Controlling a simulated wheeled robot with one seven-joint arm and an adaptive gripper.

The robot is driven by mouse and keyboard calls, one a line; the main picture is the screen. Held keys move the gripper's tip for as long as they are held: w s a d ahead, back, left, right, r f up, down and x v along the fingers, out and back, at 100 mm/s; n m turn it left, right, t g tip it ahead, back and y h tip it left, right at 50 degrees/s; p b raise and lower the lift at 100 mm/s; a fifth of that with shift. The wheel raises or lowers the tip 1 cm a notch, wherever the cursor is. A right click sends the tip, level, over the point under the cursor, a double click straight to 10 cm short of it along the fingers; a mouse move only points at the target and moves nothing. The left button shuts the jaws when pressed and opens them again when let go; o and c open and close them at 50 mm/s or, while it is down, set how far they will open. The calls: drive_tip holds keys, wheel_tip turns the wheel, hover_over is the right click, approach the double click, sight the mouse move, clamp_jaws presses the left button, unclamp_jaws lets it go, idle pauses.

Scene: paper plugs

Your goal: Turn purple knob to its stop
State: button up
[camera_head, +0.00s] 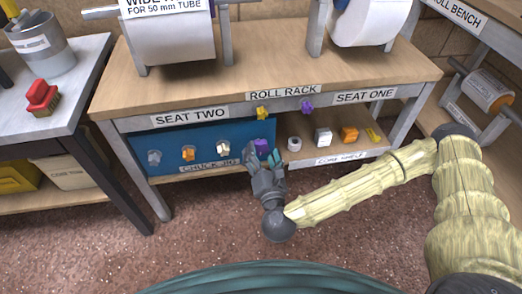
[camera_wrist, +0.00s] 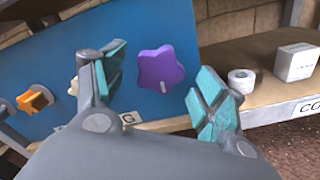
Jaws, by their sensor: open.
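A purple star-shaped knob (camera_wrist: 161,70) with a short white mark near its lower edge sits on the blue panel (camera_wrist: 150,30). In the head view this knob (camera_head: 261,145) is at the panel's right end, partly hidden by my gripper (camera_head: 263,158). In the wrist view my gripper (camera_wrist: 158,84) is open, with one teal-padded finger on each side of the knob. The knob shows between the fingers with gaps on both sides; I see no contact. Another purple knob (camera_head: 307,106) is on the bench's front rail, beside the SEAT ONE label.
Orange (camera_head: 188,153), white (camera_head: 223,147) and grey (camera_head: 154,157) knobs line the panel to the left. A yellow knob (camera_head: 262,113) is on the rail. A white roll (camera_head: 294,144) and a white box (camera_head: 323,136) stand on the shelf to the right.

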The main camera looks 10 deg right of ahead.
sight(261, 150)
drive_tip(key=shift+s, duration=1.4)
drive_tip(key=shift+s, duration=0.1)
drive_tip(key=s, duration=0.3)
drive_tip(key=shift+s, duration=0.4)
drive_tip(key=shift+w, duration=4)
